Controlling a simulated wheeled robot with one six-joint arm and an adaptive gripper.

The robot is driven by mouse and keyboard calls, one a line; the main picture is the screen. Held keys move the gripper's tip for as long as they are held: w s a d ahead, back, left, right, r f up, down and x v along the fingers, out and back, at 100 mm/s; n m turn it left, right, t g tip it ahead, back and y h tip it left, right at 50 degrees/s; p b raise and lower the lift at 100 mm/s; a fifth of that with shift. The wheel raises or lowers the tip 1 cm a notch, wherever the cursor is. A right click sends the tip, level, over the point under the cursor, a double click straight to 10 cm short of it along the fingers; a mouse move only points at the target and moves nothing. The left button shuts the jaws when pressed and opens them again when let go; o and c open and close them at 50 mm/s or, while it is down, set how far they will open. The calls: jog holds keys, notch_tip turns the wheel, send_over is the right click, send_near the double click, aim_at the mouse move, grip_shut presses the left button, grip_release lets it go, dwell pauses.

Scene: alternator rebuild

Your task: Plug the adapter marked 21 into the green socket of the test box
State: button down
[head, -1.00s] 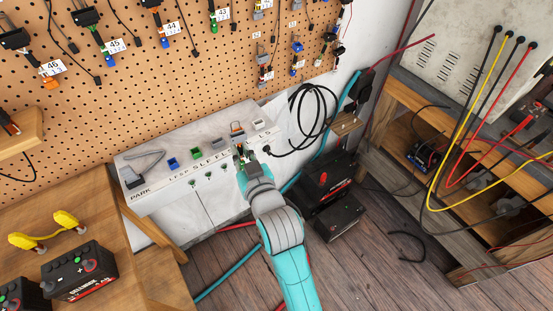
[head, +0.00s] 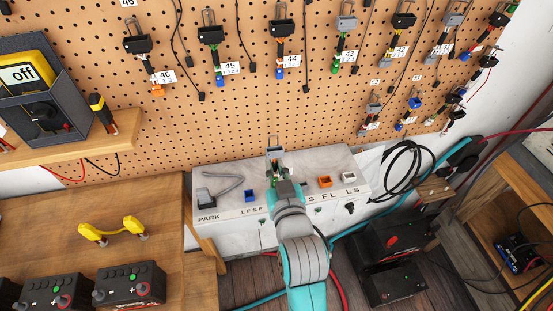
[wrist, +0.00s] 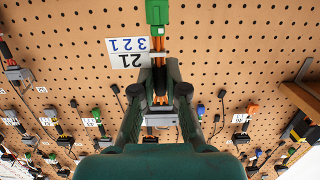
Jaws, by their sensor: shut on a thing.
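My gripper (head: 277,170) is shut on the adapter marked 21, gripping its wires. In the wrist view, the adapter's green plug (wrist: 157,12) points away past the fingertips (wrist: 158,75), with the white tag 21 (wrist: 128,52) beside the wires. In the head view, the adapter (head: 274,150) shows as a dark block with a grey loop above my gripper. The white test box (head: 225,180) stands behind and below. Its blue socket (head: 250,195) shows left of my gripper, its orange socket (head: 325,181) to the right. The green socket is hidden, apparently behind my gripper or arm.
A grey part (head: 222,190) sits on the box's PARK end. Adapters hang on the pegboard (head: 240,115) above. Black cable coils (head: 405,170) hang right of the box.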

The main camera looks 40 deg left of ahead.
aim_at(276, 176)
jog(key=shift+f, duration=0.75)
jog(key=shift+d+f, duration=0.1)
jog(key=shift+f, duration=0.7)
dwell(1.5)
jog(key=c, duration=1.1)
grip_release()
jog(key=shift+c, duration=0.2)
jog(key=shift+s+d, duration=0.1)
jog(key=v, duration=1.1)
jog(key=shift+s+d, duration=0.25)
jog(key=shift+s, duration=0.05)
